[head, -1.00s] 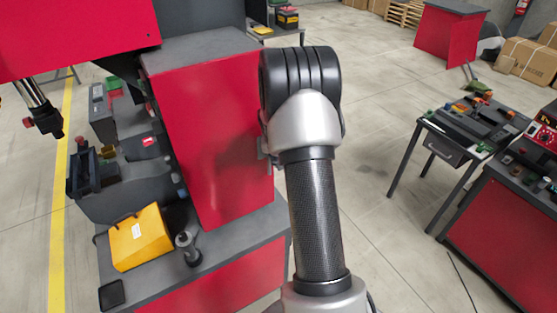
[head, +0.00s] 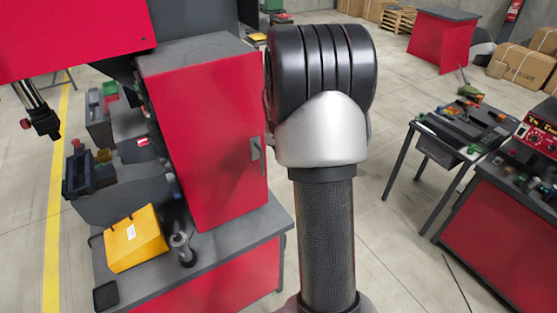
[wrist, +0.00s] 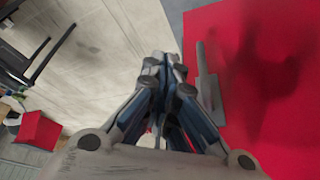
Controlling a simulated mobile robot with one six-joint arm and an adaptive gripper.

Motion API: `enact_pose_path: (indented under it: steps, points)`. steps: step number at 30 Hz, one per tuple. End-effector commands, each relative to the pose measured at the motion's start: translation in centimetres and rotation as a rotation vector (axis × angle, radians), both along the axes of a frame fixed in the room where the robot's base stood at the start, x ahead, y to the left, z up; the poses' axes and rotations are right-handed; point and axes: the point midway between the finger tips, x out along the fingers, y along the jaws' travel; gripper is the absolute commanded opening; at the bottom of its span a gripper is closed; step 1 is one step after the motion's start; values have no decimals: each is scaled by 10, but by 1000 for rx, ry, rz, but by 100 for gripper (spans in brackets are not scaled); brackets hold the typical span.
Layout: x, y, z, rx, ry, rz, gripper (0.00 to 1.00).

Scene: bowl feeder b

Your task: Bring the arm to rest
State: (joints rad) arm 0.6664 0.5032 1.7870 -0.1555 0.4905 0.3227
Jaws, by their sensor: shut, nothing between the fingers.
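My gripper (wrist: 163,70) shows in the wrist view with its fingers drawn together, shut and empty. It is in front of a red cabinet (wrist: 270,90), whose grey handle (wrist: 208,85) is just right of the fingertips; I cannot tell the gap between them. In the head view my arm stands up in the middle, and my gripper is hidden behind it. The red cabinet (head: 205,140) with its handle (head: 256,152) is left of my arm, its door shut.
A tool table (head: 440,135) and a red control console (head: 520,220) stand at right. Open floor (head: 395,215) lies between my arm and that table.

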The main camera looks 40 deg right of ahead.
Motion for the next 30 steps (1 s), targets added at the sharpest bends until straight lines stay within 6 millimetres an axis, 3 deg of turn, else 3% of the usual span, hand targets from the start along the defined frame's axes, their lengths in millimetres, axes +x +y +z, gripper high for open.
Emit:
enact_pose_path:
  steps: [11,14,17,22,26,30]
  points:
    - [-3,2,7,1,0,2,0]
    - [-2,17,13,-2,-1,29,0]
    - [-2,52,27,-8,-6,91,0]
    - [-24,145,52,-16,-11,260,0]
    - [-58,212,58,-19,-13,398,0]
    - [-106,274,50,-21,-19,548,0]
